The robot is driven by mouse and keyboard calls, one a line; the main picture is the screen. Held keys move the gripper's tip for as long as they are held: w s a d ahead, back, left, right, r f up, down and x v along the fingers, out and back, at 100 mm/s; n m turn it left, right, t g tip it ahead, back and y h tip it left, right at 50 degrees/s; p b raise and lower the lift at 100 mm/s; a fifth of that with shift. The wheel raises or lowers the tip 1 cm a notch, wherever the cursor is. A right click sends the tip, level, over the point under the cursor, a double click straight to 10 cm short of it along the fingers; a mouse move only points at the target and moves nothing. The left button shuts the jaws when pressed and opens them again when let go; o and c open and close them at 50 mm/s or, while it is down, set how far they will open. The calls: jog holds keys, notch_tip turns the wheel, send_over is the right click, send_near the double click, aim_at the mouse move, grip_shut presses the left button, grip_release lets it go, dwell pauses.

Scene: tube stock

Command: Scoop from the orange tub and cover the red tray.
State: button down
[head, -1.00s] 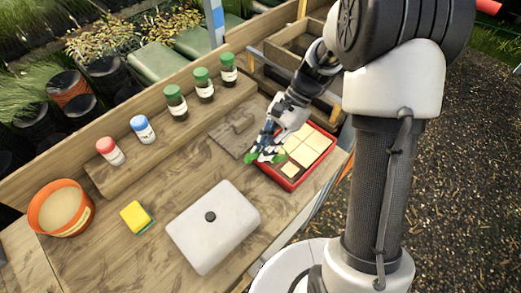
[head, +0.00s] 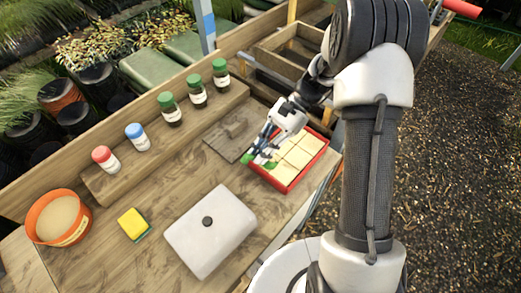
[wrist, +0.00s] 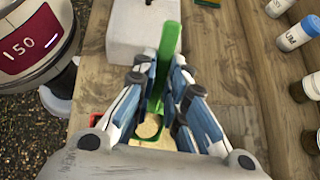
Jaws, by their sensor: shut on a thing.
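My gripper (head: 258,152) is shut on a green scoop, whose handle (wrist: 171,45) rises between the fingers in the wrist view. The scoop's bowl (wrist: 148,130) holds tan, grainy material. The gripper and scoop are over the left end of the red tray (head: 289,188). The tray has several pale, tan-filled squares, and its left part is partly hidden by the gripper. A bit of its red rim shows in the wrist view (wrist: 95,121). The orange tub (head: 45,232) stands at the far left of the bench with tan material inside.
A white lidded box (head: 190,228) lies between tub and tray, with a yellow-green sponge (head: 133,224) beside it. Red-capped, blue-capped and several green-capped jars (head: 169,109) stand on a wooden step behind. A flat grey-brown slab (head: 228,139) lies left of the tray.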

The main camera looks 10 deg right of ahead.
jog(key=shift+p+v, duration=0.5)
jog(key=shift+v, duration=0.35)
jog(key=shift+s+a, duration=0.6)
jog(key=shift+a, duration=0.3)
jog(key=shift+w+d+p, duration=0.3)
jog(key=shift+d+p, duration=0.15)
notch_tip(320, 180, up, 2)
jog(key=t+h+p, duration=0.1)
jog(key=h+p, duration=0.1)
jog(key=p, duration=0.1)
jog(key=shift+a+r, duration=0.1)
jog(key=shift+r, duration=0.1)
notch_tip(320, 180, up, 2)
jog(key=t+h+p, duration=0.1)
jog(key=h+p, duration=0.1)
jog(key=t+h+p, duration=0.1)
jog(key=h+p, duration=0.1)
jog(key=shift+r+h, duration=0.25)
jog(key=shift+h, duration=0.05)
jog(key=shift+r+t+h+p, duration=0.1)
jog(key=shift+t+h+p, duration=0.4)
jog(key=shift+p, duration=0.3)
